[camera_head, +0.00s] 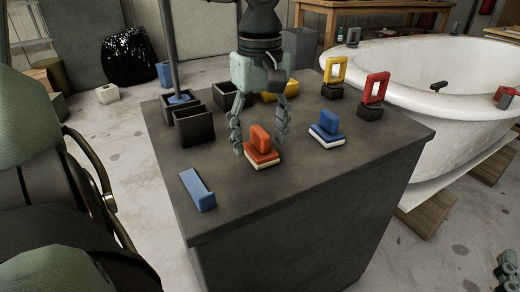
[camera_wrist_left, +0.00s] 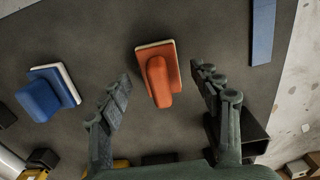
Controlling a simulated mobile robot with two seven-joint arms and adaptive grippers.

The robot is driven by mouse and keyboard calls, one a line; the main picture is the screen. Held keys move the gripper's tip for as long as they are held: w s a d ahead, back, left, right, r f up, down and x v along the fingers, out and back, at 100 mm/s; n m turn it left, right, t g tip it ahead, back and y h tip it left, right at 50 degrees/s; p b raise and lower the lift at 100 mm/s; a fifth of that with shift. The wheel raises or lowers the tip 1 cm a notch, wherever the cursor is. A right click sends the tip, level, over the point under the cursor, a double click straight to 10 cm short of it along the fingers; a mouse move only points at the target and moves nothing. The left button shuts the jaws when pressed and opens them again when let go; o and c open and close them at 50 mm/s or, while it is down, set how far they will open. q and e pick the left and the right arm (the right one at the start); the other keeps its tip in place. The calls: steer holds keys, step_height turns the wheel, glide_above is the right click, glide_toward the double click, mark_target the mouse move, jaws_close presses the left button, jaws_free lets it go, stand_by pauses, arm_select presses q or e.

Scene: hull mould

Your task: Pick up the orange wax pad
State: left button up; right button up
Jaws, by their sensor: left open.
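The orange wax pad (camera_head: 262,157) has a pale underside and an upright orange handle; it rests on the dark worktop. It also shows in the left wrist view (camera_wrist_left: 159,80), at the upper middle. My left gripper (camera_head: 259,146) points down over the pad from behind, fingers spread. In the left wrist view the left gripper (camera_wrist_left: 162,78) has one finger on each side of the pad's handle, with visible gaps and no contact apparent. What seems to be my right gripper (camera_head: 508,270) is cut off at the lower right corner.
A blue pad (camera_head: 325,135) sits to the right, a blue block (camera_head: 197,190) at the front left. Dark open boxes (camera_head: 194,127) stand behind left. Yellow (camera_head: 335,70) and red (camera_head: 375,88) frame-shaped pieces stand near the white tub (camera_head: 430,75).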

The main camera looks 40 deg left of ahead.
arm_select(q)
steer(key=shift+f, duration=0.3)
arm_select(e)
steer(key=shift+s+a+r, duration=0.1)
steer(key=shift+r, duration=0.15)
arm_select(q)
steer(key=shift+c, duration=0.6)
steer(key=c, duration=1.2)
steer(key=shift+o, duration=0.2)
steer(key=shift+r, duration=0.1)
steer(key=shift+r, duration=0.5)
step_height(320, 180, up, 14)
steer(key=p, duration=0.3)
arm_select(e)
steer(key=d+f+g+h, duration=0.4)
steer(key=d+f+g, duration=0.15)
steer(key=f, duration=0.55)
arm_select(q)
step_height(320, 180, up, 12)
steer(key=p, duration=0.2)
glide_above(261, 130)
steer(key=shift+s+r, duration=0.1)
steer(key=shift+r, duration=0.35)
arm_select(e)
steer(key=s+d+f+m+g+h, duration=0.1)
steer(key=s+d+f+g+h, duration=0.2)
steer(key=s+d+f+g, duration=0.3)
steer(key=shift+s+d+f, duration=1.05)
steer(key=shift+d+f, duration=0.25)
steer(key=shift+d, duration=0.3)
